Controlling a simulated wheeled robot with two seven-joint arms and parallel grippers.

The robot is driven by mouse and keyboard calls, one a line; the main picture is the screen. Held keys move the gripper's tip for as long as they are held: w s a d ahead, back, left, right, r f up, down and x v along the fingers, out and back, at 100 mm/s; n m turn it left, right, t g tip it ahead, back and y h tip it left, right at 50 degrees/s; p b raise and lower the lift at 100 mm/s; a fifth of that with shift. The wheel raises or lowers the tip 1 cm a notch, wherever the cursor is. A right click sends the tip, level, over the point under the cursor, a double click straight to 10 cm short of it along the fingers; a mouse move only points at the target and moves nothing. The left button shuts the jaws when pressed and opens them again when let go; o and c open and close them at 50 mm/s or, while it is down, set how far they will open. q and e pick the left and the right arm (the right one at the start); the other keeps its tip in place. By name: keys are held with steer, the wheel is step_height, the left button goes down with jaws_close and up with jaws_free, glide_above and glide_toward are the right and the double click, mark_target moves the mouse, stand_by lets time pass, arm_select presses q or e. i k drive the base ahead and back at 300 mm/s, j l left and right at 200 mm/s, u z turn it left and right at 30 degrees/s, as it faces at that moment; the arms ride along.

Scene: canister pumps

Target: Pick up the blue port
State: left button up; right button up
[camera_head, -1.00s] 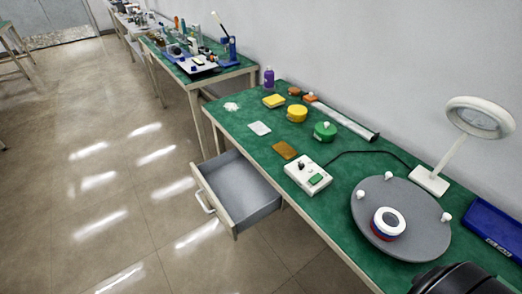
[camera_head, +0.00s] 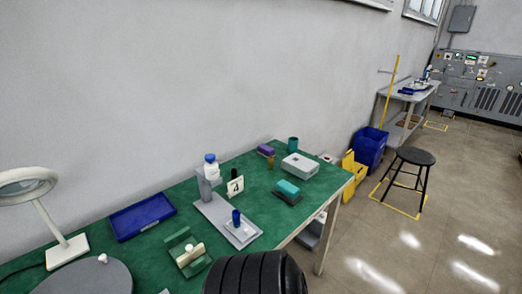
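A small dark blue upright cylinder (camera_head: 236,217) stands on a pale square plate at the front end of a grey stand (camera_head: 213,215) on the green bench. It is the thing that best fits the blue port, but I cannot tell for sure. A white bottle with a blue cap (camera_head: 210,159) sits at the stand's raised back part. A white card marked 4 (camera_head: 235,186) stands beside it. Neither of my grippers is in view.
A blue tray (camera_head: 142,219), a green fixture (camera_head: 181,239) and a lamp (camera_head: 63,250) are to the left. A teal block (camera_head: 288,187), white box (camera_head: 300,165), purple box (camera_head: 266,150) and teal cup (camera_head: 293,142) are to the right. A stool (camera_head: 414,157) stands on the floor.

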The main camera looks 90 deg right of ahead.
mark_target(236, 213)
steer(key=k+j+z, duration=0.1)
steer(key=z, duration=2.3)
steer(key=k+l+z, duration=0.1)
steer(key=l+z, duration=0.25)
